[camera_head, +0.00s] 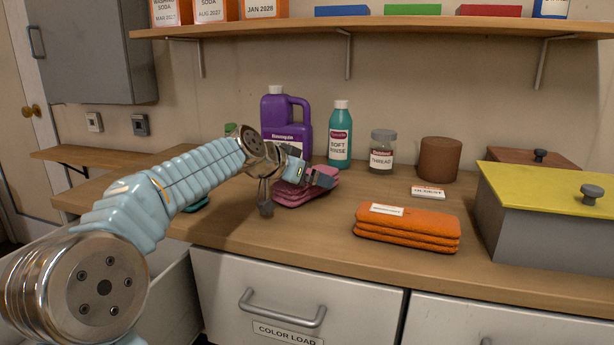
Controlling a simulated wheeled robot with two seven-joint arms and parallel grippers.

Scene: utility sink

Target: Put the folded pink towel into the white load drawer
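The folded pink towel (293,197) lies on the wooden counter, in front of the purple jug. My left gripper (294,192) is over it, with its two fingers spread apart, one at the towel's left side and one over its right part. The arm and wrist hide part of the towel, and I cannot tell whether the fingers touch it. A pale drawer (176,299) stands pulled out at the lower left, partly behind my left arm; its label is not visible. My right gripper is not in view.
The shut drawer (297,284) reads "COLOR LOAD". An orange towel stack (407,232) lies right of the pink towel. The purple jug (280,110), teal bottle (340,137) and thread jar (382,155) stand behind. A grey box with a yellow lid (551,196) is at right.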

